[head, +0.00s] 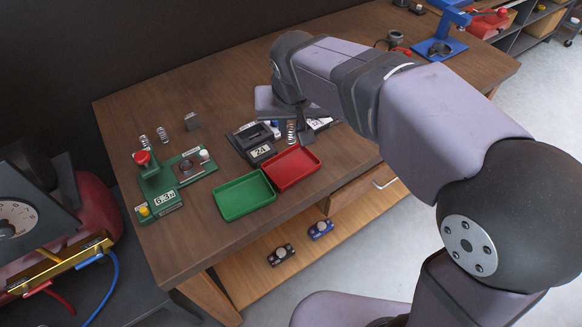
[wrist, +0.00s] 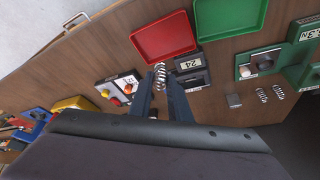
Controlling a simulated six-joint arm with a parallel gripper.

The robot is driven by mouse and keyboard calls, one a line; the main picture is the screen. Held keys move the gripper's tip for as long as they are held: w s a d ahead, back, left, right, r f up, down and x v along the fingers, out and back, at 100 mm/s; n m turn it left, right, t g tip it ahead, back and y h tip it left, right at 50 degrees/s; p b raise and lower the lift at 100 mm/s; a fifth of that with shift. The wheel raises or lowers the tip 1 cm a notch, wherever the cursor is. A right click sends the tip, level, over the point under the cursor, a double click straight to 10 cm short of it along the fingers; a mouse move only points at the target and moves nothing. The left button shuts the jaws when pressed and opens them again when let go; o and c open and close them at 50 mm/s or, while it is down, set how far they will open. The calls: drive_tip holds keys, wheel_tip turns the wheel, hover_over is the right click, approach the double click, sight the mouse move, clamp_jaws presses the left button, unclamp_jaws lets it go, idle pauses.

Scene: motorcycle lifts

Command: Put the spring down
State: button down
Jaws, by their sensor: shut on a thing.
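My gripper (wrist: 160,88) is shut on a metal coil spring (wrist: 160,76), which sticks out past the fingertips. In the head view the held spring (head: 291,133) shows beside the dark finger, just behind the red tray (head: 291,168). I cannot tell whether its end touches the table. Two more springs stand or lie at the far left of the table (head: 215,112), one (head: 144,141) beside the other (head: 162,134). They also show at the right of the wrist view, one (wrist: 262,95) and the other (wrist: 279,92).
A black device (head: 262,152) reading 24 is left of the held spring. A green tray (head: 244,194) adjoins the red one. A green device (head: 166,201) with a display and a grey block (head: 191,121) are farther left. A blue press (head: 441,45) stands at the far right.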

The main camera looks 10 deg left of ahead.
drive_tip(key=shift+f, duration=0.2)
drive_tip(key=shift+f, duration=0.15)
drive_tip(key=p, duration=0.2)
hover_over(291, 164)
drive_tip(key=s, duration=0.2)
drive_tip(key=shift+d+f, duration=0.2)
drive_tip(key=shift+f, duration=4.65)
drive_tip(key=shift+f+b, duration=0.1)
drive_tip(key=shift+b, duration=0.3)
drive_tip(key=c, duration=2.1)
unclamp_jaws()
drive_tip(key=shift+f, duration=0.1)
drive_tip(key=o, duration=0.5)
drive_tip(key=shift+c, duration=0.2)
